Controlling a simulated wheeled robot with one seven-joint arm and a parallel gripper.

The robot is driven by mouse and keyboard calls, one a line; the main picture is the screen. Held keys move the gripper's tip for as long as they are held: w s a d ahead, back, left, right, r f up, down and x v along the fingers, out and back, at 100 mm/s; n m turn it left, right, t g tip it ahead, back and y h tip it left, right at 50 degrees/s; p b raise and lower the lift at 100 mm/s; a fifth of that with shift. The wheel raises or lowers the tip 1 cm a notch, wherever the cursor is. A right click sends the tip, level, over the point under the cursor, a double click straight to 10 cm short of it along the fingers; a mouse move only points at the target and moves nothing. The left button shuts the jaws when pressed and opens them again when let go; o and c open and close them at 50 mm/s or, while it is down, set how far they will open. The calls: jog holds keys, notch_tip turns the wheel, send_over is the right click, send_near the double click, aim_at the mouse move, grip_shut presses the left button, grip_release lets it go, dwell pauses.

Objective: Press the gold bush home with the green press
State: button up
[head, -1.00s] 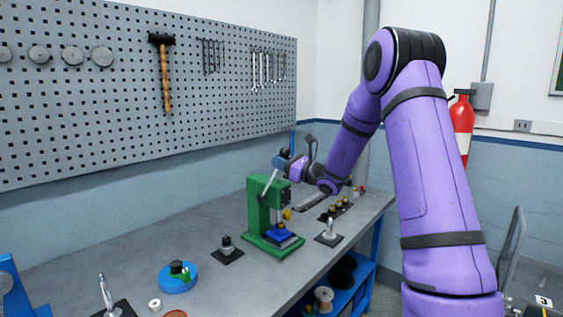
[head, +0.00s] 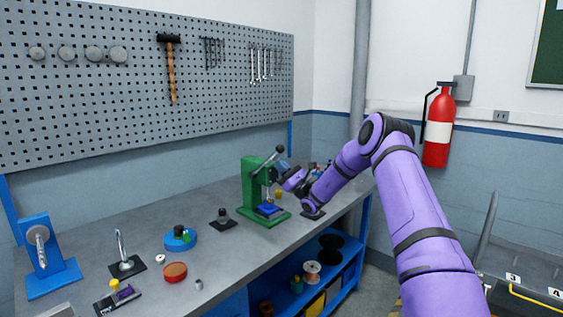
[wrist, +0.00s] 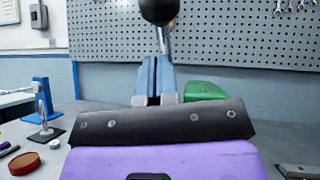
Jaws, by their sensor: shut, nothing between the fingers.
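The green press (head: 250,185) stands on the bench; a green part of it shows in the wrist view (wrist: 205,97). Its lever (head: 268,160) slants up to the right and ends in a black knob (head: 280,149). In the wrist view the knob (wrist: 158,10) is at the top, above my fingers. My gripper (head: 283,166) is shut and empty, just right of the press and below the knob; whether it touches the lever I cannot tell. A small gold piece (head: 278,194), which may be the bush, shows by the blue fixture (head: 268,209). Its seating is too small to tell.
A black-based post (head: 222,216), a blue round stand (head: 179,238) and a red dish (head: 173,272) are left of the press. A blue bracket (head: 45,255) stands at the far left. Pegboard (head: 140,80) backs the bench. The bench front by the press is mostly clear.

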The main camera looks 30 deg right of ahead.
jog(key=o, duration=0.4)
jog(key=shift+a+r, duration=0.1)
jog(key=shift+a, duration=0.15)
jog(key=shift+c, duration=0.2)
jog(key=o, duration=0.3)
jog(key=shift+r, duration=0.1)
jog(key=v, duration=1.1)
jog(key=shift+w, duration=0.1)
